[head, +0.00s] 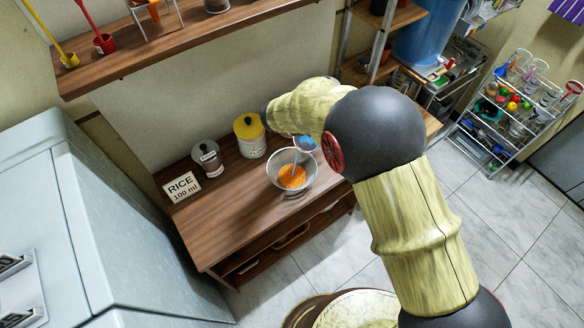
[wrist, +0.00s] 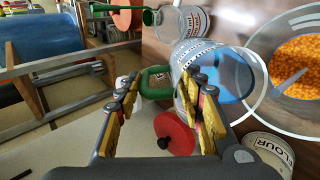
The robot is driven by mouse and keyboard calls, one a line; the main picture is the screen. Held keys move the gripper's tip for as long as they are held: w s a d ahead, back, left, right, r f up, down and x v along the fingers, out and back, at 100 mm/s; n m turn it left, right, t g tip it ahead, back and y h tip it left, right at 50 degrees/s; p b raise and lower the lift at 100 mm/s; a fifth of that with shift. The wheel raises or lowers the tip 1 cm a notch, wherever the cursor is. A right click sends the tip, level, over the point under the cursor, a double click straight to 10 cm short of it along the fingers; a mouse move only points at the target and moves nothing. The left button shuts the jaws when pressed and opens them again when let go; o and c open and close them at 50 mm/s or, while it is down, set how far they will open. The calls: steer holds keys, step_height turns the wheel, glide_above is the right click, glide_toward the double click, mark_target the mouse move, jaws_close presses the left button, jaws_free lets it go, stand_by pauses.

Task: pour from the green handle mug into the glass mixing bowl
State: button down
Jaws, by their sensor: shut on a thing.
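The glass mixing bowl (head: 275,181) stands on the wooden table with orange grain-like contents, and it fills the right of the wrist view (wrist: 262,40). The clear glass mug (wrist: 185,60) with the green handle (wrist: 155,84) holds something blue, and its rim faces the bowl. In the head view the mug (head: 306,143) is tilted just above the bowl's far rim. My gripper (wrist: 163,108) is shut on the mug at its handle; the arm hides it in the head view. A pale grey streak lies between mug and orange contents; I cannot tell whether it is liquid.
A yellow-lidded canister (head: 250,138) and a grey-lidded one (head: 207,158) stand left of the bowl, beside a RICE 100 ml sign (head: 182,187). The wrist view shows a FLOUR jar (wrist: 270,150), a red lid (wrist: 174,134) and another green-handled glass (wrist: 182,20). The table front is clear.

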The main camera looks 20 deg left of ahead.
steer(key=shift+s+a+t+h+b, duration=0.35)
steer(key=shift+s+t+h+b, duration=0.45)
steer(key=shift+b, duration=1.5)
stand_by(1.5)
steer(key=shift+w+y, duration=0.1)
steer(key=shift+y, duration=0.2)
